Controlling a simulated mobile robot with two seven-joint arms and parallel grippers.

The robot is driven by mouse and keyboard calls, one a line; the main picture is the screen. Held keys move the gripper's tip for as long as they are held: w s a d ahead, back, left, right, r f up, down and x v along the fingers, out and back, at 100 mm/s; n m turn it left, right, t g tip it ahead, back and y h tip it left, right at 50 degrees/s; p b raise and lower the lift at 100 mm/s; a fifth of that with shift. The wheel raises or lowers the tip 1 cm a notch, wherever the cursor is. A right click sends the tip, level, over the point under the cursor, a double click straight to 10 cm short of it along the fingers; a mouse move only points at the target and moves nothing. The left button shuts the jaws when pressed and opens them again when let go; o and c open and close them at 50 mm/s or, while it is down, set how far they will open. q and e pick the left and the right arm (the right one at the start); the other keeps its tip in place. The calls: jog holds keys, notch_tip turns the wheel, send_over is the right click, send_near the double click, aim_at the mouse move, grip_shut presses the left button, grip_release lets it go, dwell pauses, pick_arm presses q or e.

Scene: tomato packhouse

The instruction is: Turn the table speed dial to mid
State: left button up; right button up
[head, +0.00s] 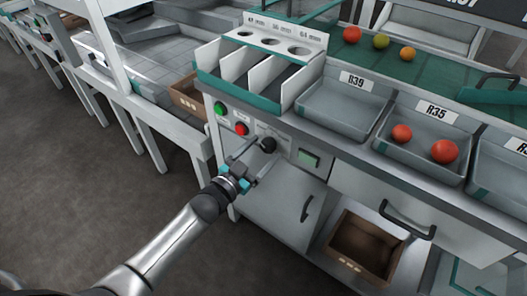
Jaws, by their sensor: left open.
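The speed dial is a black round knob (268,145) on the grey front panel of the sorting table, right of the green button (220,108) and the red button (242,129). My left gripper (252,155) reaches in from the lower left. Its jaws are open and close to the knob. Whether a finger touches the knob cannot be told. The dial's marks are too small to read. A small greenish display (308,158) sits right of the knob. My right gripper is not in view.
Trays labelled B39 (357,80) and R35 (436,110) stand above the panel; R35 holds two red tomatoes. Below are a cabinet door with a black handle (307,208), a drawer handle (407,220) and a cardboard box (345,262). The floor at left is clear.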

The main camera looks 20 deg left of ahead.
pick_arm(q)
jog(key=shift+w+d, duration=0.1)
jog(key=shift+w, duration=0.25)
grip_shut()
dwell(0.6)
